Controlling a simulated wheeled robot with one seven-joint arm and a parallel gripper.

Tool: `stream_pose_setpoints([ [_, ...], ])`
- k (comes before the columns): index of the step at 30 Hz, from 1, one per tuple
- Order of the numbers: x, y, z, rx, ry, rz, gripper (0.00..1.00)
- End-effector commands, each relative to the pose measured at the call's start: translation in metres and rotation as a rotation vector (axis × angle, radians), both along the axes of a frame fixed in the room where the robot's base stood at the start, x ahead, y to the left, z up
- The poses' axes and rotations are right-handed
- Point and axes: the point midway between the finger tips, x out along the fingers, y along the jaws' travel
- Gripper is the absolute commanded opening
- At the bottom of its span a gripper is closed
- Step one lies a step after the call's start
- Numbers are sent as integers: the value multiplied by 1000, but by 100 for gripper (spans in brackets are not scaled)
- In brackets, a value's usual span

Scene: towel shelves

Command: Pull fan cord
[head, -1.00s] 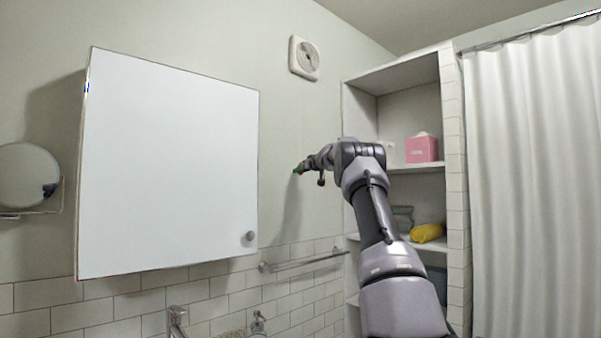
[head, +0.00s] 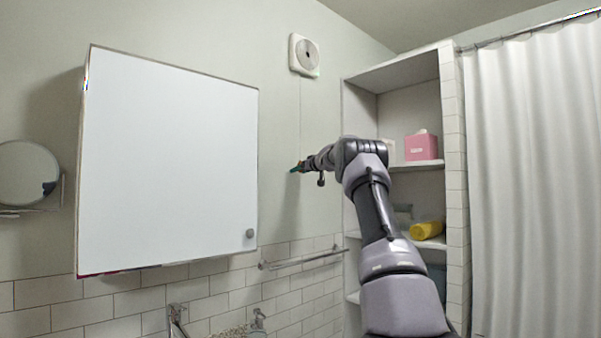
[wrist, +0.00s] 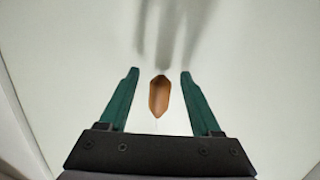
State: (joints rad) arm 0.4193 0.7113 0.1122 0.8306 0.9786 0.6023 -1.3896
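The white square fan (head: 304,55) is high on the wall, with a small green light at its lower right corner. A thin cord (head: 300,110) hangs straight down from it towards my gripper (head: 293,169). In the wrist view, an orange-brown cord pull (wrist: 158,98) lies between the two green fingers of my gripper (wrist: 160,73). The fingers are open, with a visible gap on both sides of the pull. The pull cannot be made out in the head view.
A white mirror cabinet (head: 168,160) is on the wall to the left of my gripper. A towel rail (head: 305,259) is below. Open shelves (head: 410,166) with a pink box (head: 420,147) and a yellow towel (head: 428,230) stand to the right.

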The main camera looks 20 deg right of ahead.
Motion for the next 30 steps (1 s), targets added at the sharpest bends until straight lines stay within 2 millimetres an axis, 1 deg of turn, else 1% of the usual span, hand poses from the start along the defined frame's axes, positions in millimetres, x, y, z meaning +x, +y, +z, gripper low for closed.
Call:
stream_pose_setpoints([
  [4, -5, -1, 2, 2, -1, -1, 65],
  [8, -20, -5, 5, 3, -1, -2, 65],
  [15, -67, -12, 12, 0, 0, -4, 65],
  [18, -84, -14, 13, -1, 1, -3, 65],
  [21, -96, -16, 15, 1, 1, -2, 65],
  [25, -104, -16, 16, 0, 0, -1, 65],
  [30, -106, -17, 16, 0, 0, 0, 65],
])
